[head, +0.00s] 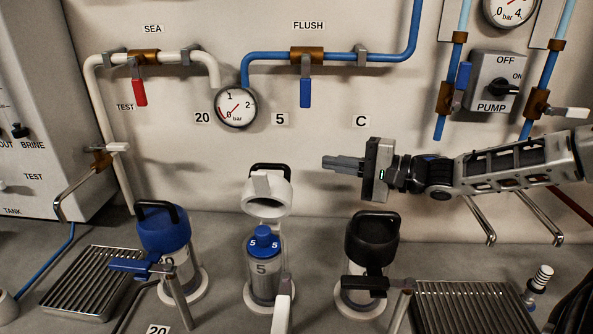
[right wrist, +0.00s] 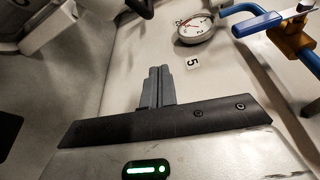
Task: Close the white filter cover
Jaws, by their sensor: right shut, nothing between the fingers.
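The white filter cover (head: 267,191) stands open in the head view, tipped up behind its housing, with a black handle on top and its hollow underside facing forward. Below it, a blue-topped cartridge (head: 264,243) marked 5 sits in the open housing. My right gripper (head: 326,162) is shut and empty, pointing left, to the right of and higher than the white cover, apart from it. Its closed fingers (right wrist: 157,86) also show in the right wrist view. White and black parts at that view's top left are cut off. My left gripper is not in view.
A blue-covered housing (head: 164,230) stands to the left and a black-covered housing (head: 373,240) to the right. A white lever (head: 281,313) rises in front of the middle housing. A gauge (head: 235,107) and the blue flush pipe (head: 343,57) are on the wall behind.

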